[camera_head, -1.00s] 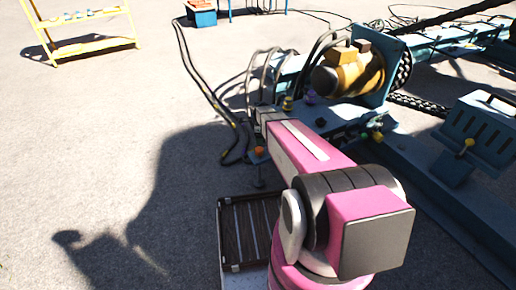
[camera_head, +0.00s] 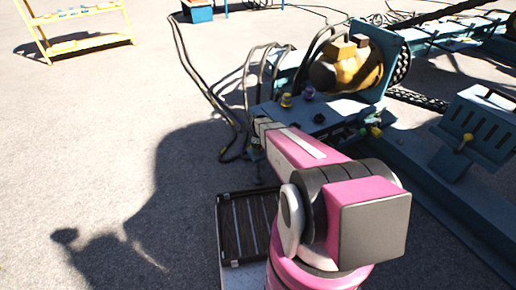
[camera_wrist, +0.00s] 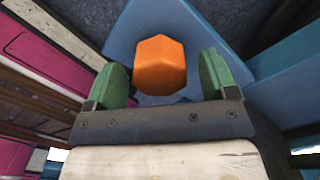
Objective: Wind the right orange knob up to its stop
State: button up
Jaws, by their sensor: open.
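An orange knob (camera_wrist: 160,65) with flat faceted sides shows in the wrist view, set against a blue surface (camera_wrist: 262,98). My gripper (camera_wrist: 165,80) has its two green fingers apart, one on each side of the knob. A gap shows between the knob and each finger, and the left gap is narrow. In the head view my pink arm covers the gripper and no orange knob shows. A yellow knob (camera_head: 286,100) and a purple knob (camera_head: 307,93) stand on the blue machine (camera_head: 335,112) beyond my arm.
A yellow motor (camera_head: 362,68) sits on the machine. Black hoses (camera_head: 190,68) run along the ground to its left. A slatted dark platform (camera_head: 245,228) lies near my base. A slotted blue box (camera_head: 482,125) stands at right. Open pavement lies left.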

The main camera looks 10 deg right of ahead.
jog(key=shift+f, duration=0.4)
jog(key=shift+c, duration=0.4)
jog(key=c, duration=0.8)
